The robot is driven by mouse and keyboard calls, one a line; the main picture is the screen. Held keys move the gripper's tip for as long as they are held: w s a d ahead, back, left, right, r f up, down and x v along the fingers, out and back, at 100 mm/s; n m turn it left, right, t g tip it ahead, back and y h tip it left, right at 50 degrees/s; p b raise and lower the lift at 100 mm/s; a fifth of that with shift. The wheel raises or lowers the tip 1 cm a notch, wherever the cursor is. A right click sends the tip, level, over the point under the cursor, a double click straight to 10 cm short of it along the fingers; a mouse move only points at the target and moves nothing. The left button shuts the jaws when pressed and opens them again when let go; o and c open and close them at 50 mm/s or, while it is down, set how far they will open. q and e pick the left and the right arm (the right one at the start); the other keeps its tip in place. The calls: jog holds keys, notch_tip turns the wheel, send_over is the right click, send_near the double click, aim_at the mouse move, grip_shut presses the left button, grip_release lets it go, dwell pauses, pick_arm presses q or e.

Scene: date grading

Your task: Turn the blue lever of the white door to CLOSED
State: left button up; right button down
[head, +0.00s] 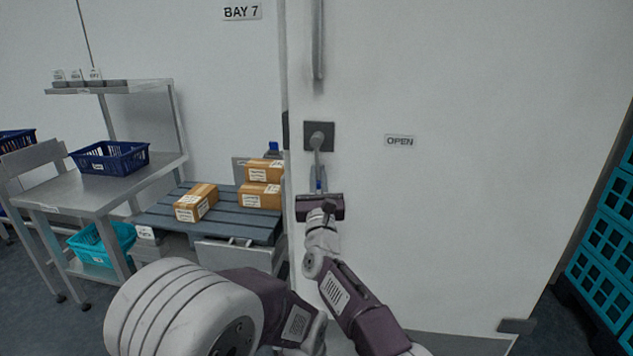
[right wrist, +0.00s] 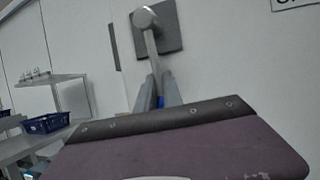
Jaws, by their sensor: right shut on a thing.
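The white door (head: 460,220) fills the middle and right of the head view. A dark square plate (head: 326,130) on it carries the lever (head: 318,150), whose grey arm hangs almost straight down. Its blue grip (head: 319,186) is mostly hidden between the fingers. My right gripper (head: 318,180) is shut on this blue end, below the pivot. In the right wrist view the lever (right wrist: 151,48) runs down from its round hub to the blue part (right wrist: 160,101) between my grey fingers. A sign reading OPEN (head: 400,141) is right of the plate. My left gripper is not in view.
A vertical handle (head: 318,40) is above the lever. Left of the door, cardboard boxes (head: 196,202) lie on a slatted grey pallet (head: 225,221). A steel table (head: 85,190) holds a dark blue basket (head: 110,157). Teal crates (head: 605,240) stand at far right.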

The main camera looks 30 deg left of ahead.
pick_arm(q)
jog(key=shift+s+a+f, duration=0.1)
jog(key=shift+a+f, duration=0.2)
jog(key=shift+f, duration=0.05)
pick_arm(e)
jog(key=shift+a+f+m, duration=0.35)
jog(key=shift+f+m, duration=0.05)
jog(key=shift+f, duration=0.3)
jog(key=c, duration=1.5)
grip_release()
jog(key=shift+w, duration=0.1)
jog(key=shift+w+a, duration=0.1)
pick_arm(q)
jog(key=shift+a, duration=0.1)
pick_arm(e)
jog(key=shift+r, duration=0.25)
